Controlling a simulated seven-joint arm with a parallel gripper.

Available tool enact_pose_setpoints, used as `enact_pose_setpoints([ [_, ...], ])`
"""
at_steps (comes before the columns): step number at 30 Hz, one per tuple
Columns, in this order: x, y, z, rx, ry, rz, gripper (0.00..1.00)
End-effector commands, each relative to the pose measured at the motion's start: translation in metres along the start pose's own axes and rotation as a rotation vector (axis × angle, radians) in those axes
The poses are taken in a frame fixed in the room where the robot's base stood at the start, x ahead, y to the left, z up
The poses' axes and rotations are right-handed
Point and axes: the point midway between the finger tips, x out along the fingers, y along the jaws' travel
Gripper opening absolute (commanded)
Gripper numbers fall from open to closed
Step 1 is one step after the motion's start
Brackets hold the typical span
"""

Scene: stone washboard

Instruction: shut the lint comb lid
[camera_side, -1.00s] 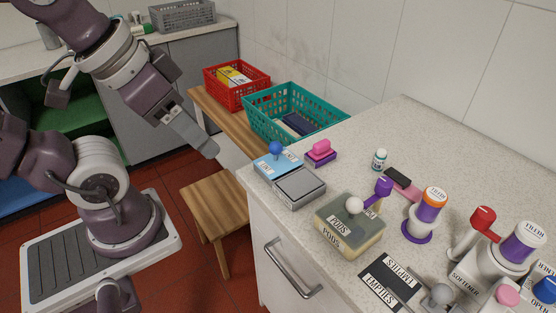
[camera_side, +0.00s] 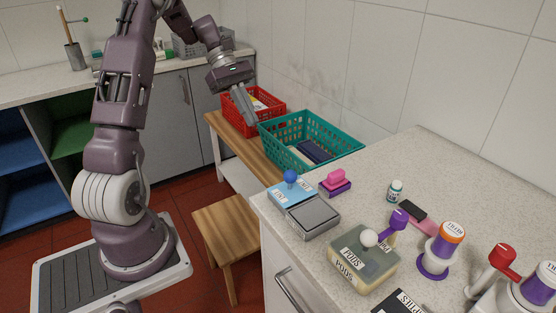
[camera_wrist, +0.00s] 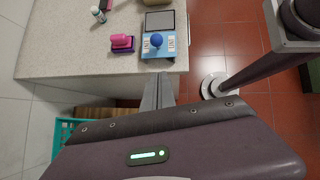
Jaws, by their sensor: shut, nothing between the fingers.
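The lint comb box (camera_side: 313,218) is a shallow grey tray near the counter's left corner; it also shows in the wrist view (camera_wrist: 160,20). A light-blue lid panel (camera_side: 279,194) with LINT labels and a blue ball knob (camera_side: 291,175) lies beside the grey tray, off its top, so the lid looks open. The lid also shows in the wrist view (camera_wrist: 168,52). My gripper (camera_side: 253,122) is shut and empty, in the air near the teal basket's left end. In the wrist view its fingertips (camera_wrist: 160,76) point toward the blue lid, apart from it.
A pink-and-purple block (camera_side: 335,182) stands beside the lid. The PODS box (camera_side: 362,262), with a white ball, and a purple-knobbed handle (camera_side: 397,219) stand farther right. A teal basket (camera_side: 345,150) and red basket (camera_side: 240,115) stand behind on the wooden bench (camera_side: 230,150).

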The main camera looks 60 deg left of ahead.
Motion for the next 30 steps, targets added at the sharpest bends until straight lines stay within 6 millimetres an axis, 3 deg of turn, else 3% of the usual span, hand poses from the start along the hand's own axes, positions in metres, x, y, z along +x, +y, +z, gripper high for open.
enact_pose_setpoints([
  [5, 0.021, 0.000, -0.002, -0.008, -0.008, -0.001, 0.00],
  [16, 0.102, -0.001, -0.001, -0.006, -0.006, -0.003, 0.00],
  [18, 0.111, 0.000, 0.008, -0.003, -0.005, -0.003, 0.00],
  [24, 0.128, 0.000, 0.022, -0.003, -0.004, -0.002, 0.00],
  [30, 0.131, 0.000, 0.025, -0.004, -0.003, 0.000, 0.00],
])
